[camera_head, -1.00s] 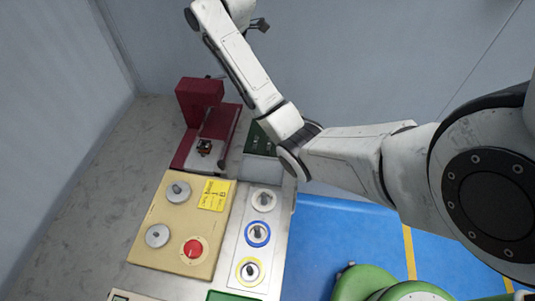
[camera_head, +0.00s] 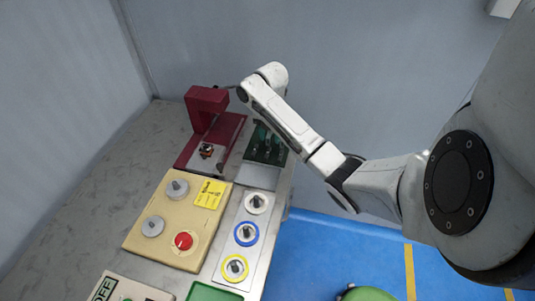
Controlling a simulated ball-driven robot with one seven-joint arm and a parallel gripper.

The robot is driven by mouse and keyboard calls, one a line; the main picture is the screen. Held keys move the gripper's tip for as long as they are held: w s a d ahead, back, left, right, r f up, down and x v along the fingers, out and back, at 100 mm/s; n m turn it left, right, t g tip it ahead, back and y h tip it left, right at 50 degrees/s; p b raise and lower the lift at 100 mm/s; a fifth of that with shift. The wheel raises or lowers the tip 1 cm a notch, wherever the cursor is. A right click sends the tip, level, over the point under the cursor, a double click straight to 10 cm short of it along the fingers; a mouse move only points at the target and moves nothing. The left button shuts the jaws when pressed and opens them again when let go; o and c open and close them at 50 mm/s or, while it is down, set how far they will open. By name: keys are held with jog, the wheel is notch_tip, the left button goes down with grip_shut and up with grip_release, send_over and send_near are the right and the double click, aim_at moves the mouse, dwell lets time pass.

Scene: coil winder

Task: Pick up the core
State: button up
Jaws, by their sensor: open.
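A dark green tray (camera_head: 251,154) stands at the back right of the table, with several small dark upright pieces in it. They may be cores, but they are too small and dark to tell. The red winder (camera_head: 207,100) stands left of the tray, with a small brown and dark piece (camera_head: 207,151) on its light plate. My arm reaches over from the right, and its forearm and wrist are above and behind the tray.
A beige control panel (camera_head: 150,247) with two grey knobs and a red button (camera_head: 184,240) is in front. Beside it a metal plate bears white, blue (camera_head: 246,233) and yellow (camera_head: 235,268) rings. The grey tabletop at left is clear; walls close the back and left.

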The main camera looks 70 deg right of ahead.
aim_at(269, 149)
jog(key=shift+w+a+f+p, duration=0.1)
jog(key=shift+f+p, duration=0.2)
jog(key=shift+f, duration=1.15)
jog(key=shift+w+a+f+p, duration=0.1)
jog(key=shift+f+p, duration=0.15)
jog(key=shift+f, duration=1.2)
jog(key=shift+c, duration=0.3)
grip_shut()
jog(key=shift+d, duration=0.1)
